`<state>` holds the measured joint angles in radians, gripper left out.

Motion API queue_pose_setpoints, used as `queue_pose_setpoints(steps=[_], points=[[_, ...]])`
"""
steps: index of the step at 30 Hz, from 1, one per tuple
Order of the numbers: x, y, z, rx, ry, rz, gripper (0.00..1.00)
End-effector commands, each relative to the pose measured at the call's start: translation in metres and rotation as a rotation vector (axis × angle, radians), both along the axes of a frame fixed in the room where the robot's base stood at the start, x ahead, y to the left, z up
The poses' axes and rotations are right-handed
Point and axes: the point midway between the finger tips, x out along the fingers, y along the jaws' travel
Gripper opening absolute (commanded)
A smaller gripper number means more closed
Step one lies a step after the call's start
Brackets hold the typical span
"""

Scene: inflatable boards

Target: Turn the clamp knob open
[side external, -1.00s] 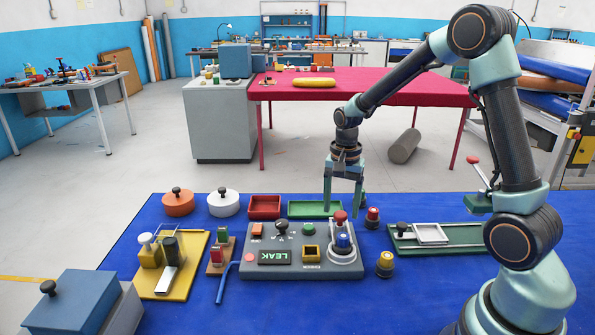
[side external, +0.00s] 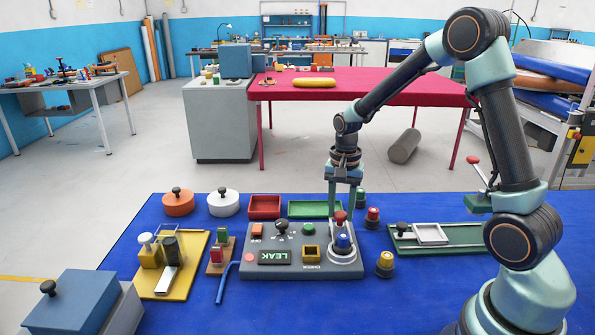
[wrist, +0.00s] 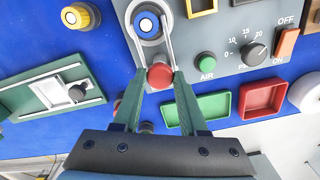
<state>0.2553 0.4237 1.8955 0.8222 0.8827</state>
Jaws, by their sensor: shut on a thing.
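The clamp knob is a red ball (side external: 341,217) on a metal lever at the right end of the grey console (side external: 256,271). In the wrist view the red knob (wrist: 160,76) is between my fingertips, and the lever's two bars run along both sides of a blue and white valve (wrist: 147,25). The valve (side external: 344,242) also shows in the side view. My gripper (side external: 341,206) points down and is shut on the red knob. The console's display reads LEAK.
A red-capped part (side external: 372,217) and a yellow-capped part (side external: 385,264) stand right of the console. Behind it lie a green tray (side external: 300,209) and a red tray (side external: 264,207). A green board (side external: 408,243) with a white frame lies to the right.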

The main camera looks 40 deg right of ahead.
Motion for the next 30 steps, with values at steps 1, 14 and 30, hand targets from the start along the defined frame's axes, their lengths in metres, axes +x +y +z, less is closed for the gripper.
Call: queue_pose_setpoints(steps=[1, 14, 30], points=[[0.0000, -0.0001, 0.0005, 0.000, 0.000, 0.019, 0.00], [0.0000, -0.0003, 0.0006, 0.000, 0.000, 0.353, 0.00], [0.0002, -0.0004, 0.0008, 0.000, 0.000, 0.866, 0.00]])
